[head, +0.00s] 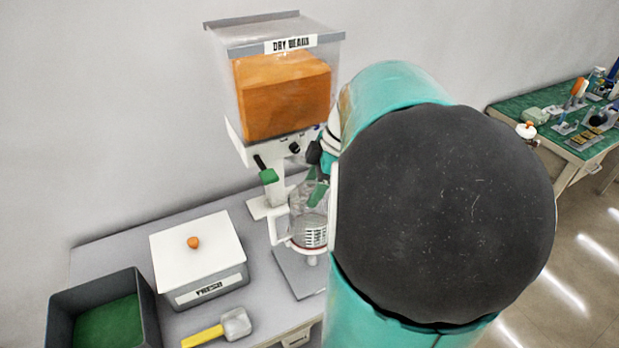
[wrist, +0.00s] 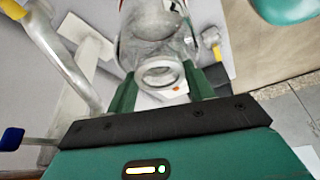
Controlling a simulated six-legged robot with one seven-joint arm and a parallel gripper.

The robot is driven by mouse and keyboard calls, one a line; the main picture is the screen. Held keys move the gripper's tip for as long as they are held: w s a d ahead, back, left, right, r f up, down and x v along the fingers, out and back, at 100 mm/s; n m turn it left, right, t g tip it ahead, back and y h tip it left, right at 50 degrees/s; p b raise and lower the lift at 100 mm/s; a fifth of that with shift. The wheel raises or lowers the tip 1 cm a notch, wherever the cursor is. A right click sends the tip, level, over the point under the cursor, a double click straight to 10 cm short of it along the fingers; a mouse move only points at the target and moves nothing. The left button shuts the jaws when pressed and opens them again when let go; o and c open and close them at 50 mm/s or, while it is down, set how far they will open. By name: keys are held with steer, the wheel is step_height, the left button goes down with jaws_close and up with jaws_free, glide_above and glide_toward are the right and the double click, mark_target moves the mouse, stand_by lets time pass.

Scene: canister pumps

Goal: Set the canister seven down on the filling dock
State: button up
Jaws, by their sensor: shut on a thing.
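A clear canister (head: 309,208), with a striped white panel and a red ring near its bottom, is in front of the dispenser, partly hidden by my arm. I cannot read a number on it. In the wrist view the clear canister (wrist: 160,42) is between the two green fingers of my gripper (wrist: 160,88), which is shut on it. A grey plate (head: 296,274) lies below the canister on the bench and may be the filling dock. Whether the canister touches anything beneath it cannot be told.
A dispenser labelled DRY BEANS (head: 285,92) stands behind, with a green-tipped lever (head: 268,176). A white-lidded FRESH box (head: 200,255), a dark bin (head: 62,312) and a yellow-handled scoop (head: 218,328) are on the left. A green-topped table (head: 545,122) is far right.

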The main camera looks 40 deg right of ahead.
mark_target(316, 208)
steer(key=shift+s+r, duration=0.15)
steer(key=shift+s, duration=0.05)
steer(key=shift+w, duration=0.15)
steer(key=shift+s+f, duration=0.25)
steer(key=shift+f, duration=3.2)
steer(key=shift+w+f, duration=0.1)
steer(key=shift+f, duration=1.45)
steer(key=o, duration=1.5)
steer(key=shift+c, duration=0.2)
